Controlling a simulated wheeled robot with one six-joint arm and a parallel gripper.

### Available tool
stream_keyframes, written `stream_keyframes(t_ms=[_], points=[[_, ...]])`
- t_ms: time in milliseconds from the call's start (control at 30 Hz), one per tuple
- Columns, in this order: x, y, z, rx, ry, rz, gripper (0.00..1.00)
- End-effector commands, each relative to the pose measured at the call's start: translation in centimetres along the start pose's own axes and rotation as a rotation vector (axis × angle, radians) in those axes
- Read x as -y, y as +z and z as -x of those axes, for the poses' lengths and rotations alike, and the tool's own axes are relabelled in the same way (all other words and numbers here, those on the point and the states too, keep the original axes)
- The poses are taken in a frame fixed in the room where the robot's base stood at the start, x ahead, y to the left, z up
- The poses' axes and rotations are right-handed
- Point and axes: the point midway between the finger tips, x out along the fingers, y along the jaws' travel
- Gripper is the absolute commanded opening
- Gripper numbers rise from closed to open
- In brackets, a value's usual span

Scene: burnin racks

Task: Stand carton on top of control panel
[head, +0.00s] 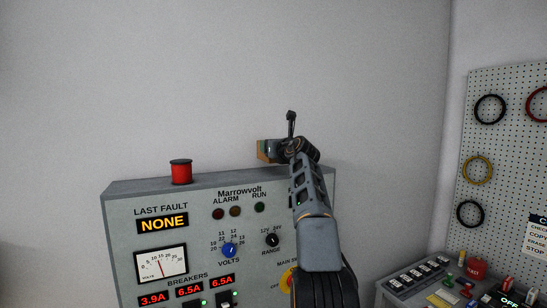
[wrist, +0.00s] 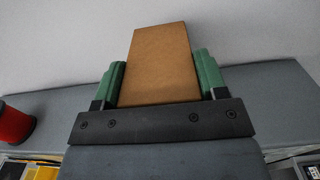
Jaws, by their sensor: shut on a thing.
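A brown carton (wrist: 160,65) is held between the two green finger pads of my gripper (wrist: 160,85) in the wrist view. In the head view the carton (head: 264,151) shows as a small brown edge at the left of my gripper (head: 275,150), above the top of the control panel. The control panel (head: 205,205) is a grey cabinet labelled Marrowvolt, and its flat top (wrist: 60,107) runs behind the carton in the wrist view. I cannot tell whether the carton touches the top; its lower end is hidden by my gripper.
A red spool (head: 181,172) stands on the panel top at the left; it also shows in the wrist view (wrist: 14,125). A pegboard (head: 500,150) with hanging rings is on the right wall, above a bench with small parts. The panel top between spool and carton is clear.

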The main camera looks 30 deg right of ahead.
Motion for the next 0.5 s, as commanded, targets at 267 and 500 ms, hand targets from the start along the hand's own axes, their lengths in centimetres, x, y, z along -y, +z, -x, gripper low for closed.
stream_keyframes(t_ms=[267,500], points=[[0.0,-2.2,-0.3,-0.001,-0.001,-0.002,0.31],[0.0,-3.4,-0.3,0.001,-0.001,0.000,0.31]])
